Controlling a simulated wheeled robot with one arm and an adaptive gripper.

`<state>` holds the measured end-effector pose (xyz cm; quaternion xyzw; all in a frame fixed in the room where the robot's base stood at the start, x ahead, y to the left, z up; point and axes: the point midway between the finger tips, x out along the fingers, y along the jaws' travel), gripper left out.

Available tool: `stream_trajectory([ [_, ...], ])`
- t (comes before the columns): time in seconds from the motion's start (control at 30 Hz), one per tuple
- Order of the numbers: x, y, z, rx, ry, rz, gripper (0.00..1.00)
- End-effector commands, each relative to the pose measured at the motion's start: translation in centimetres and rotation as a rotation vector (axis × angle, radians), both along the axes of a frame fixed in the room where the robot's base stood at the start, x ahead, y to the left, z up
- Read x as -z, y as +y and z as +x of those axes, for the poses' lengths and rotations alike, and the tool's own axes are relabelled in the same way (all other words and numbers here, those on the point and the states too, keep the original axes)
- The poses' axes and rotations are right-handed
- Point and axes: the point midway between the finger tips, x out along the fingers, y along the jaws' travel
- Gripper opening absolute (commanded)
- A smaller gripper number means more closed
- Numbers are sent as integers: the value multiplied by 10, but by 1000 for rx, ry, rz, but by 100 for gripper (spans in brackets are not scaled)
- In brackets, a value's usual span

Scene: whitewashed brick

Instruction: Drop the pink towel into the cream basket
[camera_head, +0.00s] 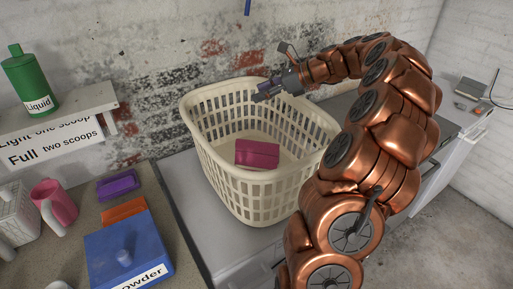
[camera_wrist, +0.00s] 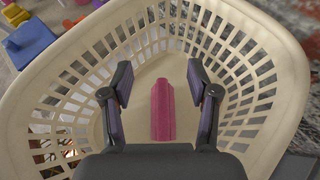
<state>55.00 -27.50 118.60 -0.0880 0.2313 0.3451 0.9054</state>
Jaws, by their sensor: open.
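The cream basket (camera_head: 265,205) stands on a grey surface in the head view. Its slatted wall and rim surround the wrist view (camera_wrist: 285,75). The pink towel (camera_head: 257,153) lies folded inside the basket, on its floor; it also shows in the wrist view (camera_wrist: 163,110), between and beyond my fingers. My gripper (camera_head: 262,91) is over the back part of the basket, near the rim. In the wrist view its two fingers (camera_wrist: 159,90) are spread apart with nothing held between them. The towel is apart from the fingers.
A blue powder box (camera_head: 128,250), an orange item (camera_head: 124,210), a purple folded cloth (camera_head: 118,184) and a pink mug (camera_head: 54,203) sit on the left counter. A green liquid bottle (camera_head: 29,80) stands on a wall shelf (camera_head: 70,115). The brick wall is close behind the basket.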

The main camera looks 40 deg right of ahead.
Motion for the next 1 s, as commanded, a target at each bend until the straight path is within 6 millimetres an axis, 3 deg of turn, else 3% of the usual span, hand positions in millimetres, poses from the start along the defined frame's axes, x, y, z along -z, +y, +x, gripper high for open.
stream_trajectory([
  [0.23, -6, -8, -7, 4, -3, -2, 60],
  [0.7, -45, -55, -61, 2, -2, -2, 60],
  [1.0, -56, -69, -77, 0, 0, 1, 60],
])
